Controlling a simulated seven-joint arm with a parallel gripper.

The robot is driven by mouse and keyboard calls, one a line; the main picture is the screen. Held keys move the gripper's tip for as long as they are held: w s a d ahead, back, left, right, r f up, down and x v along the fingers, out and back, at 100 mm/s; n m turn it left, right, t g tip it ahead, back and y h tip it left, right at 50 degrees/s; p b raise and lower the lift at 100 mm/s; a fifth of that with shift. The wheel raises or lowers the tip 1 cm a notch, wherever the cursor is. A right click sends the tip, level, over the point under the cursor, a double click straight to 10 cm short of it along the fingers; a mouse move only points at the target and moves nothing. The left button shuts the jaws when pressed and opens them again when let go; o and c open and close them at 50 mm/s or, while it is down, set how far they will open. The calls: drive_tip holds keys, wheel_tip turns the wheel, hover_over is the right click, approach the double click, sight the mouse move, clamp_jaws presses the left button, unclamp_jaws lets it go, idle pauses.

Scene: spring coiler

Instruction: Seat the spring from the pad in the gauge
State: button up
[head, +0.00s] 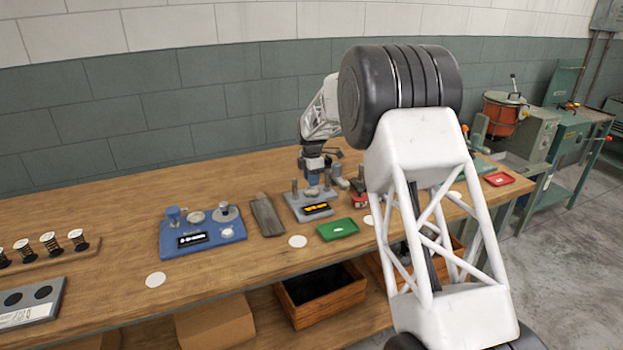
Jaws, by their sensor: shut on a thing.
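My gripper (312,179) is at the far side of the bench, pointing down just above a grey instrument (316,212) with an amber display and upright posts. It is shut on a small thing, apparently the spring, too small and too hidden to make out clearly. I cannot tell whether that thing touches the instrument. A blue instrument (203,248) with a white-figured display and round fittings stands to the left. I cannot tell for sure which of the two is the gauge. A dark grey strip (267,214), possibly the pad, lies between them with no spring visible on it.
A green tray (337,229) lies in front of the grey instrument, and a red tray (499,179) lies far right. Dark springs (50,243) stand on a wooden rack at left. White discs (297,241) dot the bench. My arm hides part of the right side.

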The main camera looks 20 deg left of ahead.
drive_tip(key=shift+f, duration=0.6)
idle(0.7)
drive_tip(key=o, duration=1.1)
drive_tip(key=shift+r, duration=0.1)
drive_tip(key=shift+r, duration=1.8)
drive_tip(key=shift+r, duration=2.55)
